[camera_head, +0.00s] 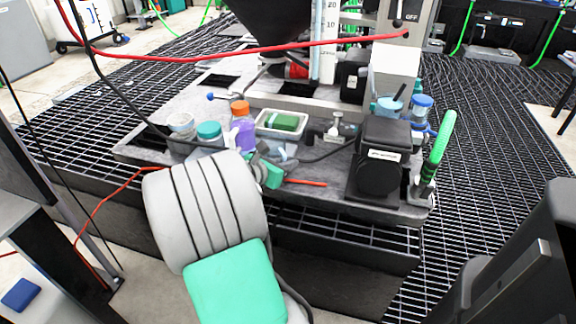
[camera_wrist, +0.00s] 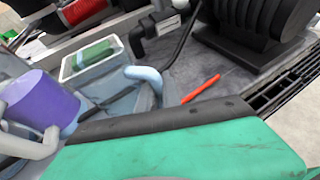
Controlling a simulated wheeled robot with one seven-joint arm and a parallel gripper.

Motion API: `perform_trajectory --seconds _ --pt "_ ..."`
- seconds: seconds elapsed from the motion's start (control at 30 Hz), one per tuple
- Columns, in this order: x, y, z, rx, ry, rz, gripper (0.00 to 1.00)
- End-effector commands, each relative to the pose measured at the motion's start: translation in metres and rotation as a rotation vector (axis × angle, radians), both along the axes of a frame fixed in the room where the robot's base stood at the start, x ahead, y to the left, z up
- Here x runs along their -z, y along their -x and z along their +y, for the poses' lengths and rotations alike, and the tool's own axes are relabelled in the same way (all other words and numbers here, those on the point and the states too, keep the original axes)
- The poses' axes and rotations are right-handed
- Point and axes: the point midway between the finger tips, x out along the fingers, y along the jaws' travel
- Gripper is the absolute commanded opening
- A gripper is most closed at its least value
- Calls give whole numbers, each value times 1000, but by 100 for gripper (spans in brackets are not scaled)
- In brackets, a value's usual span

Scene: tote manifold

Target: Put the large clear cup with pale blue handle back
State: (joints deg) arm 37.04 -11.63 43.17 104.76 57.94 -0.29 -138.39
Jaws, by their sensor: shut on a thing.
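The large clear cup (camera_wrist: 108,88) shows in the wrist view as a see-through body with a pale blue curved handle (camera_wrist: 146,74). In the head view the clear cup (camera_head: 283,151) is a small bluish shape just beyond my gripper (camera_head: 268,170), partly hidden by it. My gripper is shut on the cup, low over the front of the grey deck. In the wrist view a green finger with a dark pad (camera_wrist: 160,122) fills the bottom. The other finger and the exact contact are hidden. I cannot tell whether the cup touches the deck.
A white tray with a green block (camera_head: 284,123) lies behind the cup. A purple jar with an orange lid (camera_head: 242,127) and a teal-lidded jar (camera_head: 208,132) stand to the left. A black pump (camera_head: 382,150) stands right. A red pen-like stick (camera_head: 306,183) lies on the deck.

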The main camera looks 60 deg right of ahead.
Motion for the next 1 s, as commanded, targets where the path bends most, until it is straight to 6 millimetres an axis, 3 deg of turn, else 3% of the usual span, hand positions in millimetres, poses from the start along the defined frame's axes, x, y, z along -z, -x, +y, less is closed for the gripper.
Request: perform_trajectory --seconds 0.1,0.13,0.37,0.67,0.77,1.0 --pt "3 0 0 0 -1 2 0" --pt "3 0 0 0 -1 2 11" --pt "3 0 0 1 -1 1 30" --pt "0 0 0 0 1 -2 31" --pt "-8 -4 12 -4 -3 2 31" --pt "-33 -18 67 -8 -1 1 31"
